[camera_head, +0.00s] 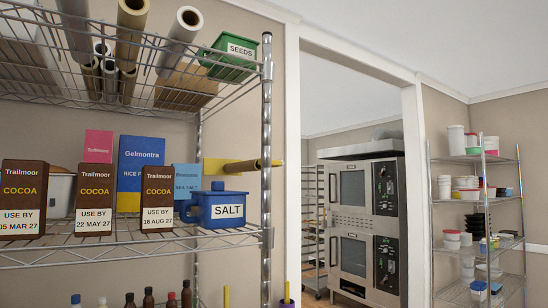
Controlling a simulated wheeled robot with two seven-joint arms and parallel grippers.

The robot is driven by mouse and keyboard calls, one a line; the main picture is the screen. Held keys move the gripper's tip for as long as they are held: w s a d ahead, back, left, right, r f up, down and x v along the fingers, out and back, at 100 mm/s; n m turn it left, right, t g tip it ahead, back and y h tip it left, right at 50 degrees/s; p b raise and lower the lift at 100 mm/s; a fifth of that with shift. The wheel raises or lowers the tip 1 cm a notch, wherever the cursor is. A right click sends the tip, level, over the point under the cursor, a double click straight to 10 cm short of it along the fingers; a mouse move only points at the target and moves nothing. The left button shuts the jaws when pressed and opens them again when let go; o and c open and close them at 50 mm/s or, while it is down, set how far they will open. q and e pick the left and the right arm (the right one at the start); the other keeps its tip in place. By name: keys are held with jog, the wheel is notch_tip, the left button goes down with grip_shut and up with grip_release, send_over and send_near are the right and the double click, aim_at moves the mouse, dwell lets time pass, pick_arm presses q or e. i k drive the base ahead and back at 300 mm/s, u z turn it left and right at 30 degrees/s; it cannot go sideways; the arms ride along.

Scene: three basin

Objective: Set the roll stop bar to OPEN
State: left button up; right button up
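No part reading as a roll stop bar or bearing the word OPEN can be made out. Several long rolls lean on the upper wire shelf (130,40), among them a tan roll (131,35) and a pale grey roll (179,42). Neither of my grippers is in view.
The middle shelf (130,250) holds cocoa boxes (95,197), a blue SALT container (217,205) and other boxes. A green SEEDS bin (229,58) sits above.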

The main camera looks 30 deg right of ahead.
aim_at(282, 163)
jog(key=k, duration=0.95)
jog(key=z, duration=0.95)
jog(key=i, duration=2.05)
jog(key=u, duration=0.9)
